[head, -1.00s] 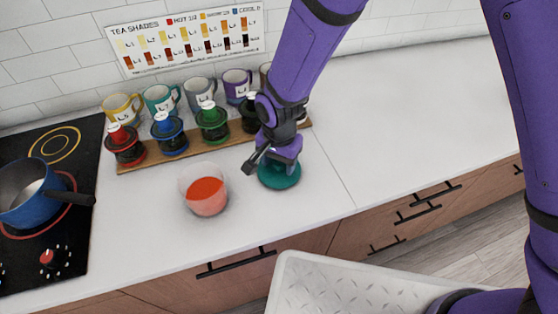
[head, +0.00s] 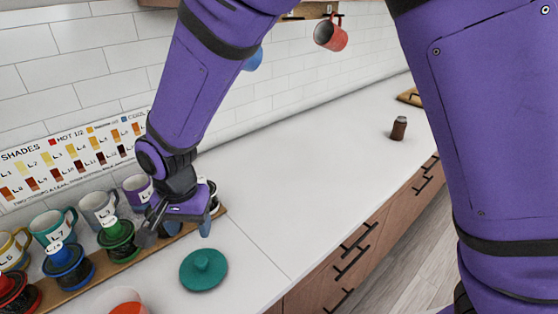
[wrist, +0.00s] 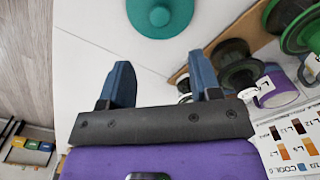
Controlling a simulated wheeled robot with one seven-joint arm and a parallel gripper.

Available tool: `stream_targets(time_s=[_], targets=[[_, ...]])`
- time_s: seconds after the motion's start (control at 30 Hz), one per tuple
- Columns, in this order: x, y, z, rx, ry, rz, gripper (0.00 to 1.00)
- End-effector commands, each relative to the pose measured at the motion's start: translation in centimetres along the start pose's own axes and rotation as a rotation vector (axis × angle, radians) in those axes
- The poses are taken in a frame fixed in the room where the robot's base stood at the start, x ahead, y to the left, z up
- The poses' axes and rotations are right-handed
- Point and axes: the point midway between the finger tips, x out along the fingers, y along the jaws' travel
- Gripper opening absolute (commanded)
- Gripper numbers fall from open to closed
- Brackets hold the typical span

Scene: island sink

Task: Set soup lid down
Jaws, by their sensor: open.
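The soup lid (head: 204,270) is a round teal disc with a knob on top. It lies flat on the white counter, knob up, and also shows at the top of the wrist view (wrist: 160,16). My gripper (head: 178,226) is above the counter, beyond the lid and apart from it, near the end of the wooden board. In the wrist view the two blue fingers (wrist: 162,82) are spread wide with nothing between them. The soup container (head: 128,303), clear with orange-red contents, is at the bottom edge of the head view, mostly cut off.
Labelled mugs (head: 100,208) stand behind. A small brown jar (head: 398,128) is far right. The counter between is clear.

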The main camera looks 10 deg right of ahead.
Motion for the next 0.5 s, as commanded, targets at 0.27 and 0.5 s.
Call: stream_targets(time_s=[0.27,0.5], targets=[[-2.1,1.6,-1.5,-0.003,0.009,-0.022,0.57],[-9.7,9.2,-5.9,-0.038,0.056,-0.089,0.57]])
